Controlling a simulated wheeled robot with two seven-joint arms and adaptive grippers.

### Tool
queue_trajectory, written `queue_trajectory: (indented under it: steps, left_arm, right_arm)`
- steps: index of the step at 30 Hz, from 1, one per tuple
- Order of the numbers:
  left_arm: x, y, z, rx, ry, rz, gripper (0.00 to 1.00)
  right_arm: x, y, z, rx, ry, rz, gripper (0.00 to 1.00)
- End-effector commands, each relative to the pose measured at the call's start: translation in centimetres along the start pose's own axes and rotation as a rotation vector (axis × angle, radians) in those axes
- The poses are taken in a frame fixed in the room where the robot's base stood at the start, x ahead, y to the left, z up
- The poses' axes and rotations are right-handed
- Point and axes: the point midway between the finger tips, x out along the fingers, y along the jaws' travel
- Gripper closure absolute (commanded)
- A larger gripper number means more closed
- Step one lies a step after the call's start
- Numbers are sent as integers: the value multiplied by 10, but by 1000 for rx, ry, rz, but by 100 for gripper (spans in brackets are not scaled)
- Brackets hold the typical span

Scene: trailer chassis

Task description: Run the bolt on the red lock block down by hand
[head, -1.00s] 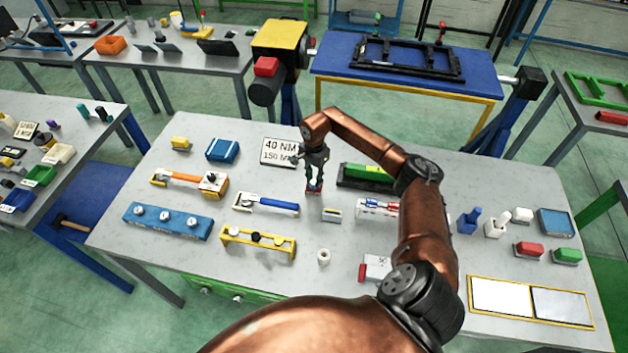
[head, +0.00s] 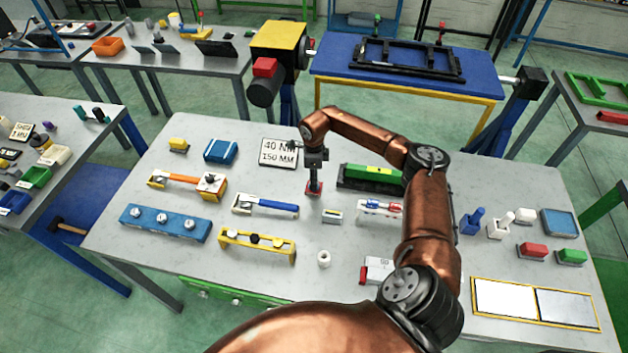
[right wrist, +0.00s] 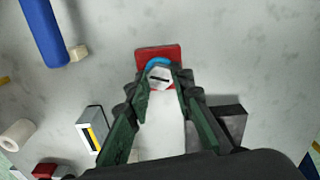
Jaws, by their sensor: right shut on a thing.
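The red lock block (head: 314,189) stands on the grey table, below my right gripper (head: 314,178). In the right wrist view the red block (right wrist: 150,53) shows behind the fingertips, with a blue ring on it. The bolt (right wrist: 160,76) has a pale hex head with a dark line across it. My right gripper (right wrist: 160,84) is shut on the bolt head, one finger on each side. The bolt's shank is hidden, so I cannot tell how deep it sits. My left gripper is not in view.
A blue-handled wrench (head: 266,204) lies left of the block. A small block with a yellow stripe (head: 333,215) stands close in front. A long green-and-black tool (head: 370,177) lies to the right, and a 40 NM sign (head: 278,153) lies behind.

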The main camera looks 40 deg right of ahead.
Motion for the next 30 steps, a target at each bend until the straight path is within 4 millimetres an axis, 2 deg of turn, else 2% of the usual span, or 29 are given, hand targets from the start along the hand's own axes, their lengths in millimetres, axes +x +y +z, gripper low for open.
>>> queue_trajectory:
  steps: [1,30]
  left_arm:
    - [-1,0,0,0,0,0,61]
    - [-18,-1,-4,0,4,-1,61]
  right_arm:
    - [-6,-4,1,46,-7,-8,100]
    - [-9,-6,2,969,-16,-8,100]
